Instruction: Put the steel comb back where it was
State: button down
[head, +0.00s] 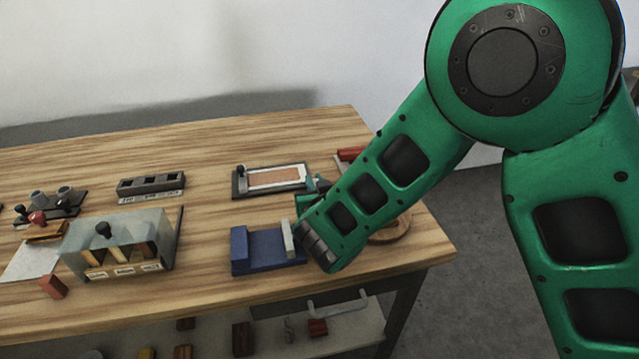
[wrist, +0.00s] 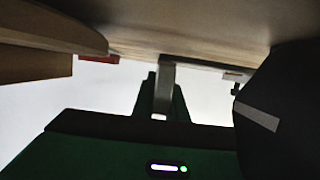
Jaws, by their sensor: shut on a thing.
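In the wrist view, my gripper (wrist: 162,92) is shut on a narrow grey metal strip, which I take for the steel comb (wrist: 166,76). The strip stands between the dark green fingers; its teeth cannot be made out. In the head view, my green forearm reaches over the right end of the bench and hides most of the gripper and the comb. A blue block (head: 264,249) with a pale upright plate (head: 288,238) sits just left of my wrist. A framed tray (head: 278,179) with an orange-brown panel lies behind it.
The wooden bench (head: 215,205) has free room in its middle. A clear slotted box (head: 118,239), a dark slotted rack (head: 151,184) and a dark stand with small cups (head: 52,203) are to the left. A round wooden piece (head: 392,229) lies partly behind my arm.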

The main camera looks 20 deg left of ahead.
jog(key=shift+s+f, duration=0.1)
jog(key=shift+f, duration=0.45)
jog(key=c, duration=1.8)
grip_release()
jog(key=shift+d+f, duration=0.1)
jog(key=shift+f, duration=0.1)
jog(key=shift+o, duration=0.2)
jog(key=shift+r, duration=0.25)
jog(key=shift+s+r, duration=0.1)
jog(key=shift+r, duration=0.2)
jog(key=v, duration=1.1)
jog(key=shift+s+d+r, duration=0.15)
jog(key=shift+s+r, duration=0.05)
jog(key=shift+r, duration=0.2)
